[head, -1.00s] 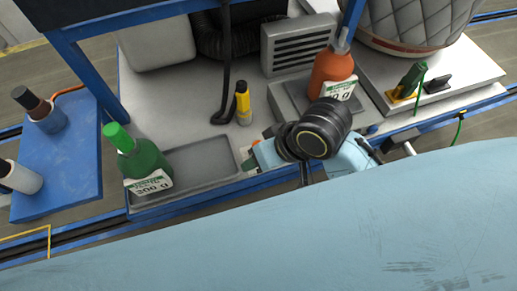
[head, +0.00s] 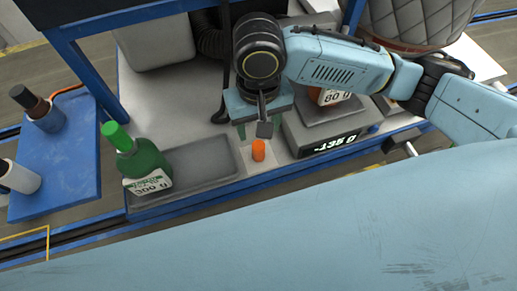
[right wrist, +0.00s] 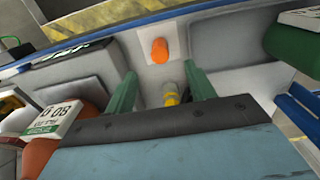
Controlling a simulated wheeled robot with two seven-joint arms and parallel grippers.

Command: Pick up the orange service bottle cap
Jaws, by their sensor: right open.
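The small orange cap (head: 258,150) stands on a light pad at the front of the station, between a grey tray and a scale. It also shows in the right wrist view (right wrist: 160,51), beyond the fingertips. My right gripper (head: 262,129) is open and empty, just behind the cap in the head view, with its green fingers apart. In the right wrist view the fingers (right wrist: 162,80) point toward the cap without touching it. The orange bottle (right wrist: 38,157) is partly hidden; in the head view my right arm covers most of it. My left gripper is not in view.
A green bottle (head: 145,168) stands at the left end of the grey tray (head: 205,168). The scale (head: 325,145) is right of the cap. A yellow marker (right wrist: 170,94) shows between the fingers in the right wrist view. A blue post (head: 85,70) rises at left.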

